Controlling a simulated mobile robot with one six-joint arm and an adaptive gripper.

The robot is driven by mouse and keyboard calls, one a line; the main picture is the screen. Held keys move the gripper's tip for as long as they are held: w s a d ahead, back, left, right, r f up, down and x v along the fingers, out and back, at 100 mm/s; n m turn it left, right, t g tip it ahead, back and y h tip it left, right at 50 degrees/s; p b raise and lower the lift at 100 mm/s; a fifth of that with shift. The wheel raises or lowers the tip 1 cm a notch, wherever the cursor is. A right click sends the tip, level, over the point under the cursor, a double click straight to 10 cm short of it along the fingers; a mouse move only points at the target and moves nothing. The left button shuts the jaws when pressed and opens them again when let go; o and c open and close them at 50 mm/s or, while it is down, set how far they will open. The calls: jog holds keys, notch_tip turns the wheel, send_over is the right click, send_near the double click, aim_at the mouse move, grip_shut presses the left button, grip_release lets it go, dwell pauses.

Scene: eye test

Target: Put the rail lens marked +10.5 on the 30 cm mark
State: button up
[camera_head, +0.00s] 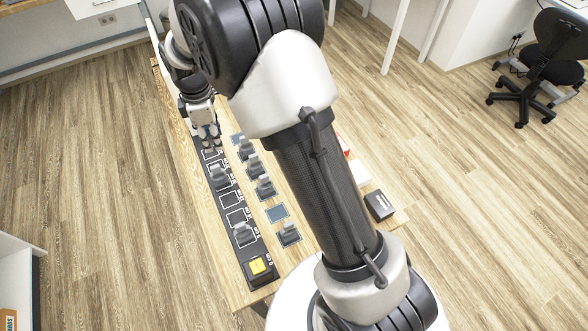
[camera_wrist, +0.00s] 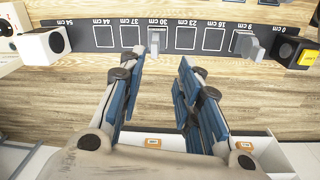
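The black rail (camera_wrist: 92,37) runs along the wooden table, with white squares and cm marks. A grey lens holder (camera_wrist: 156,40) stands at the 30 cm mark; in the head view (camera_head: 219,179) it stands midway along the rail. A second holder (camera_wrist: 252,47) stands at the 9 cm mark, also in the head view (camera_head: 244,235). Several more grey holders, such as one (camera_head: 266,187) and another (camera_head: 289,235), stand beside the rail. I cannot read a +10.5 mark on any. My gripper (camera_wrist: 163,66) is open and empty, also seen over the rail's far part (camera_head: 210,142).
A block with a yellow face (camera_wrist: 308,57) stands at the 0 cm end, a white box (camera_wrist: 44,46) at the 54 cm end. An empty blue-grey pad (camera_head: 277,213) lies beside the rail. A black box (camera_head: 380,205) lies near the table's right edge. My arm hides much of the table.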

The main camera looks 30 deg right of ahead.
jog(key=s+d+r+m+t, duration=0.1)
jog(key=s+d+r+m, duration=0.2)
jog(key=s+r, duration=0.4)
jog(key=s+d+r+m+t, duration=0.1)
jog(key=s+d+r+m, duration=0.3)
jog(key=r, duration=0.5)
jog(key=s+d+r+m+t, duration=0.1)
jog(key=s+m, duration=0.3)
jog(key=s, duration=0.6)
jog(key=s+d+r+m+t, duration=0.1)
jog(key=s+m, duration=0.3)
jog(key=s, duration=0.6)
jog(key=shift+d+m, duration=0.3)
